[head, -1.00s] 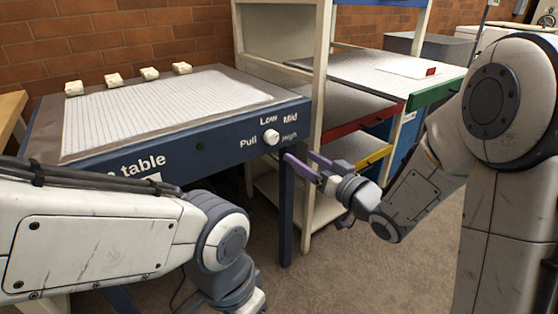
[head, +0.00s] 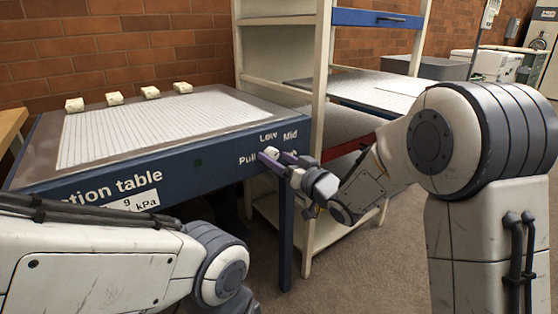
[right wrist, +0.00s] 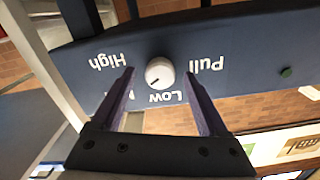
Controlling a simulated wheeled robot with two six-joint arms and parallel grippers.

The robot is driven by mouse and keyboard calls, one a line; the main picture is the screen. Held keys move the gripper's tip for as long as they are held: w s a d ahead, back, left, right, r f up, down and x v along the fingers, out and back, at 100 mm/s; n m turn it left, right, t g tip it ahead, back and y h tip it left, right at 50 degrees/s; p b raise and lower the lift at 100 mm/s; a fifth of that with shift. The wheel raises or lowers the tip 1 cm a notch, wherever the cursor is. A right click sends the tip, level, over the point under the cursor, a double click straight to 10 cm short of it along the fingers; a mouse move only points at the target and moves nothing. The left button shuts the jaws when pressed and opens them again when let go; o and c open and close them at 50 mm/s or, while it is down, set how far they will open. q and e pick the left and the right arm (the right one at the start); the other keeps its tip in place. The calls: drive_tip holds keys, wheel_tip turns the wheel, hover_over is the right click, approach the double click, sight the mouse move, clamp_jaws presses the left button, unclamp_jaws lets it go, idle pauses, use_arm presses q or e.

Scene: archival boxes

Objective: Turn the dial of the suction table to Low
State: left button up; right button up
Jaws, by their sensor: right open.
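The suction table (head: 200,158) has a blue front panel with a white round dial (head: 268,153). Low and Mid are printed above the dial, and a word like Pull at its left. In the right wrist view the dial (right wrist: 160,73) appears upside down, with High at left; a small dark mark shows on its lower left part, towards Low and Mid. My right gripper (head: 272,161) is open at the panel. Its purple fingers (right wrist: 160,80) flank the dial in that view, apart from it; how deep they reach is unclear. My left gripper is out of view.
Several small pale blocks (head: 150,92) lie along the table's back edge. A cream shelf rack (head: 322,100) stands right beside the table, close to my right gripper. A blue table leg (head: 286,235) stands below the dial. Open floor (head: 350,265) lies in front.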

clamp_jaws()
drive_tip(key=shift+n, duration=0.3)
drive_tip(key=n+b, duration=0.3)
drive_tip(key=n, duration=0.2)
drive_tip(key=shift+f+n, duration=0.15)
drive_tip(key=shift+n, duration=0.25)
drive_tip(key=n+b, duration=0.3)
drive_tip(key=n, duration=0.2)
drive_tip(key=shift+n, duration=0.3)
drive_tip(key=shift+d, duration=0.1)
unclamp_jaws()
